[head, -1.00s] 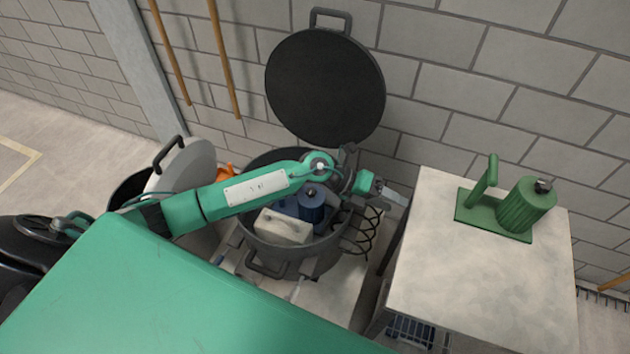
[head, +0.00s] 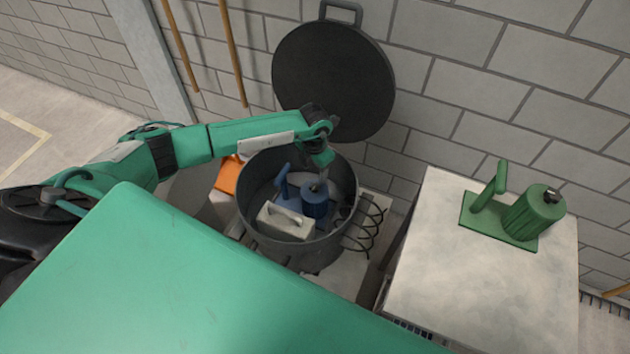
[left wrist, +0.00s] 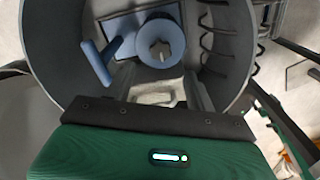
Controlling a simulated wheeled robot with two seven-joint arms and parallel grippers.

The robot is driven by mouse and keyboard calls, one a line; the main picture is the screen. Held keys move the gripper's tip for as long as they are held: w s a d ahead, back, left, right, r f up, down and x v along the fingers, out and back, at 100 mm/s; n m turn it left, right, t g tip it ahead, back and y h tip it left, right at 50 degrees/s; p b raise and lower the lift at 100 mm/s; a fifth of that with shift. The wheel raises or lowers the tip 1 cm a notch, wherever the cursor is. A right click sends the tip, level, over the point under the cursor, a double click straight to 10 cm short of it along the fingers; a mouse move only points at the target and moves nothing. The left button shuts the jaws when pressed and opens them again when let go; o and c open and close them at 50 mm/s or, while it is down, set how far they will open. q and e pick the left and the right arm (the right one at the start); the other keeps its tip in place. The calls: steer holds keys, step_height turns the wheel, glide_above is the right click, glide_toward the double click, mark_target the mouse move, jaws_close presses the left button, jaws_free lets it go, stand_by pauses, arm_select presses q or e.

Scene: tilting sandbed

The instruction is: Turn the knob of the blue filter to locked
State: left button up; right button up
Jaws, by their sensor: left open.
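The blue filter (head: 315,203) stands inside a dark round drum (head: 247,203), on a blue base with an upright blue handle (head: 281,182). In the left wrist view I look down on the filter (left wrist: 176,30) and its grey lobed knob (left wrist: 160,50) on top. The knob's lock marking cannot be read. My left gripper (head: 321,180) points down into the drum, just above the filter. In the left wrist view its open fingers (left wrist: 163,93) lie below the knob in the picture, with nothing between them. My right gripper is not in view.
A pale block with a handle (head: 285,222) sits in the drum beside the filter. The drum's dark lid (head: 333,80) stands raised behind. A green filter (head: 530,215) stands on a pale table (head: 480,290) to the right.

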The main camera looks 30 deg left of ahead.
mark_target(315, 186)
arm_select(q)
step_height(315, 186, down, 7)
steer(key=shift+f+p, duration=0.2)
steer(key=shift+p, duration=0.1)
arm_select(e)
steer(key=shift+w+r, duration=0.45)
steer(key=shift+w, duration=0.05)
arm_select(q)
steer(key=c, duration=1)
steer(key=shift+o, duration=0.2)
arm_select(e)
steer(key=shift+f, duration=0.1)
